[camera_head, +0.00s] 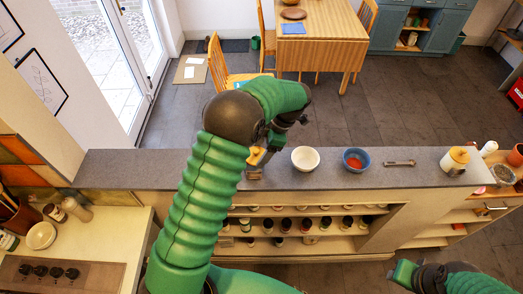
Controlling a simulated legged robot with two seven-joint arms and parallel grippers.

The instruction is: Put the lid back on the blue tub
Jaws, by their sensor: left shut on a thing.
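A round blue tub (356,160) stands open on the grey counter top, with something red inside it. My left gripper (262,152) is over the counter, to the left of the white bowl and the tub. It is shut on a small yellow-orange thing (257,156), partly hidden by the gripper and arm; I cannot tell whether this is the lid. My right gripper (403,272) is low at the bottom right, in front of the counter and apart from the tub. Its fingers are too unclear to judge.
A white bowl (305,158) stands just left of the tub. A wrench-like tool (399,163) and a white jar with a yellow top (454,160) are to its right. Shelves with several small jars run below the counter (120,168). A wooden table (325,42) stands behind.

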